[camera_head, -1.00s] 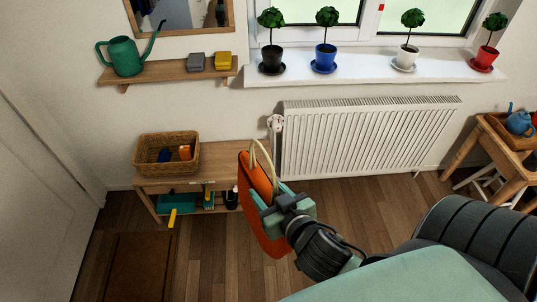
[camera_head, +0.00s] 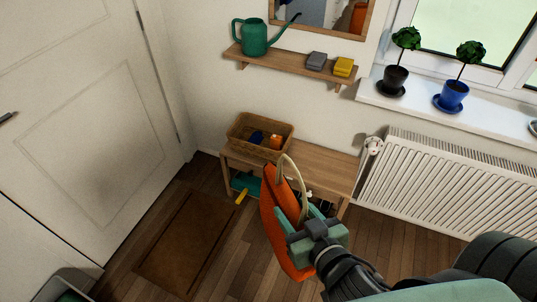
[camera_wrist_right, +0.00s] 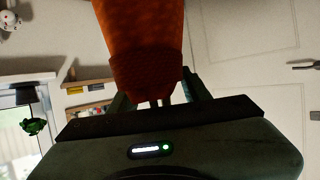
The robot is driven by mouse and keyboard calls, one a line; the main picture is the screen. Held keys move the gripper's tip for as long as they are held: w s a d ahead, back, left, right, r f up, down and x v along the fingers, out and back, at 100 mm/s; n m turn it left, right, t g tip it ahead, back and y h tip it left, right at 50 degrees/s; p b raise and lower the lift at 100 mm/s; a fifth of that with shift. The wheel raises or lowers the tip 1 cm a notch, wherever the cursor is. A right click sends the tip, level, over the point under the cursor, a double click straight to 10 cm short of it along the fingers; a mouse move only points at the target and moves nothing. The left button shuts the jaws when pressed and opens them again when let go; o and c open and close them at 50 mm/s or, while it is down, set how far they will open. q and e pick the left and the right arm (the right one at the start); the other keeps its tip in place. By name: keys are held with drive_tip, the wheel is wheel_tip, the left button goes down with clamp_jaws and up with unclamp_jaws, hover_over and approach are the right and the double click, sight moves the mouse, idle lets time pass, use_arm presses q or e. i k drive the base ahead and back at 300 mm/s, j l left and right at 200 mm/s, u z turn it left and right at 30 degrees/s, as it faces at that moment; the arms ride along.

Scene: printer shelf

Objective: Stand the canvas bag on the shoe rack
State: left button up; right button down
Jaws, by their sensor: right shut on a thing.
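The orange canvas bag (camera_head: 273,222) with pale handles hangs from my right gripper (camera_head: 308,222), in front of the shoe rack. In the right wrist view the bag (camera_wrist_right: 147,45) fills the upper middle, between the fingers of my right gripper (camera_wrist_right: 155,98). The wooden shoe rack (camera_head: 325,168) stands against the wall under the shelf. Its top is bare on the right side, and the bag and gripper cover part of its front and lower level. My left gripper is not in view.
A wicker basket (camera_head: 240,135) with small items sits on the rack's left end. A green brush with a yellow handle (camera_head: 242,196) sticks out below. A wall shelf (camera_head: 285,65) holds a watering can (camera_head: 255,38) and sponges. A radiator (camera_head: 450,185) stands right; a doormat (camera_head: 187,243) lies left.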

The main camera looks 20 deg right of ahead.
sight(323, 175)
drive_tip(key=l+u, duration=0.15)
drive_tip(key=l, duration=0.25)
drive_tip(key=k+l+u, duration=0.2)
drive_tip(key=l, duration=0.25)
drive_tip(key=k+l+u, duration=0.15)
drive_tip(key=l, duration=0.25)
drive_tip(key=l+u, duration=0.15)
drive_tip(key=l, duration=0.25)
drive_tip(key=k+l, duration=0.15)
drive_tip(key=l, duration=0.25)
drive_tip(key=k+l, duration=0.15)
drive_tip(key=l, duration=0.2)
drive_tip(key=k+l, duration=0.15)
drive_tip(key=l, duration=0.25)
drive_tip(key=k+l, duration=0.15)
drive_tip(key=l, duration=0.2)
drive_tip(key=k+l+u, duration=0.1)
drive_tip(key=l, duration=0.3)
drive_tip(key=k, duration=0.05)
